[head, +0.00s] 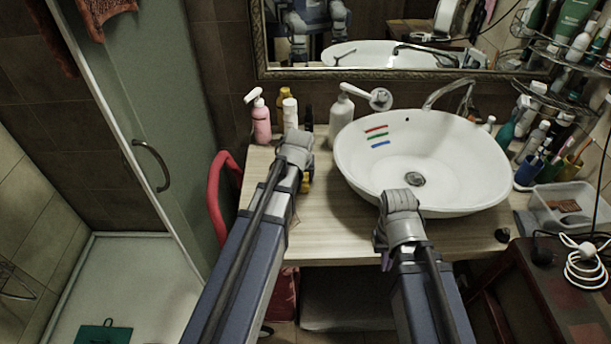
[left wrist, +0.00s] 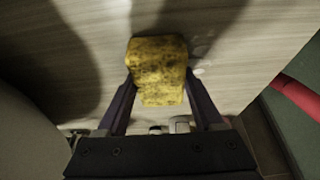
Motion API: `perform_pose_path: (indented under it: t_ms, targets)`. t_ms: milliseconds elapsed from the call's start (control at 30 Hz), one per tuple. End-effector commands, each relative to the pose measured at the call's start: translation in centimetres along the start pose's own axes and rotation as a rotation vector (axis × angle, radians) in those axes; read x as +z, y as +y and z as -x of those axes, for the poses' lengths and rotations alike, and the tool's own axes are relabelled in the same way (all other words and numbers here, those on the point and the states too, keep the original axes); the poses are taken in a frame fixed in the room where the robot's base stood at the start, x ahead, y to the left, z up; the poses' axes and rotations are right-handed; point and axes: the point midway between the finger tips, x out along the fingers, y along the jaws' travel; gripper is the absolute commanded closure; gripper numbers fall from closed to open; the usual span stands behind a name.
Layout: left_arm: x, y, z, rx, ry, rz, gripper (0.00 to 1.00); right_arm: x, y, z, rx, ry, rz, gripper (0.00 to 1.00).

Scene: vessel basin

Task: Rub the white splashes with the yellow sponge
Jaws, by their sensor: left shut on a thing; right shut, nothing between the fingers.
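The yellow sponge (left wrist: 157,68), dark-speckled, is held between the fingers of my left gripper (left wrist: 158,90). In the head view only a small yellow part of the sponge (head: 306,183) shows beside my left wrist, over the wooden counter. Faint white splashes (left wrist: 201,46) show on the wood just right of the sponge in the left wrist view. I cannot tell whether the sponge touches the counter, or pick out the splashes in the head view. My right gripper (head: 384,258) is shut and empty at the counter's front edge, below the basin, mostly hidden by its wrist.
A white basin (head: 450,160) with red, green and blue marks stands on the counter (head: 325,222). A pink bottle (head: 261,122) and other bottles stand behind my left gripper. A red chair (head: 222,205) is to the left. A clear plastic box (head: 560,207) sits at the right.

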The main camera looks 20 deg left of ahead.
Motion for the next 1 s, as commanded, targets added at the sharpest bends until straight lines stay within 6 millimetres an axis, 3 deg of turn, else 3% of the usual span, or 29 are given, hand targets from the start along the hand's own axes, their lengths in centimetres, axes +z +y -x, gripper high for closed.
perform_pose_path:
  t_ms: [167,533,1000]
  targets:
    - [0.0,-1.9,0.0,-0.008,0.000,0.003,0.76,0.0,0.0,0.0,0.000,0.000,0.000,1.00]
    - [-0.1,-2.6,0.0,-0.005,0.001,0.001,0.76,0.0,0.0,0.0,0.000,0.000,0.000,1.00]
    - [0.1,-6.1,-0.2,-0.009,0.000,0.001,0.76,0.0,0.0,-0.3,0.000,0.000,0.000,1.00]
